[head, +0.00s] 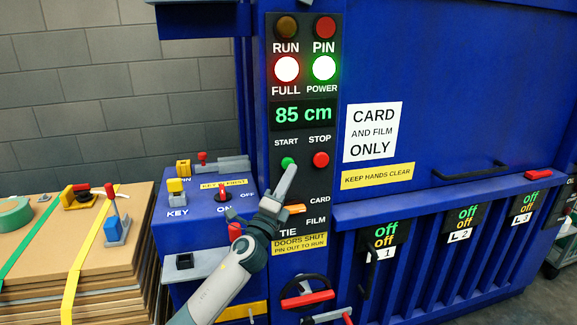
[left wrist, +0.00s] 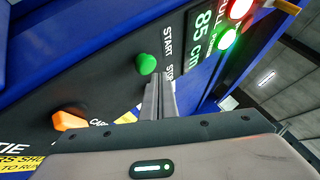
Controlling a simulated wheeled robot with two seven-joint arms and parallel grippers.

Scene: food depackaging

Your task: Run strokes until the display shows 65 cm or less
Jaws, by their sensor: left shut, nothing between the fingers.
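The green display (head: 303,115) on the blue baler's black panel reads 85 cm. Above it the FULL lamp (head: 286,68) glows white-red and the POWER lamp (head: 324,68) glows white-green; the RUN lamp (head: 286,27) looks dark. The green START button (head: 288,162) and red STOP button (head: 320,159) sit below the display. My left gripper (head: 291,168) is shut and empty, its tips close by START. In the left wrist view the fingers (left wrist: 160,85) point past the green button (left wrist: 147,64); I cannot tell whether they touch it. My right gripper is not in view.
The orange CARD/FILM switch (head: 295,209) is just below my fingers. A key box (head: 190,215) with a red-handled switch juts out at left. Strapped cardboard (head: 40,240) stands further left. A red-gripped handle (head: 307,298) sits below; latches L2 (head: 463,228) and L3 (head: 523,205) are at right.

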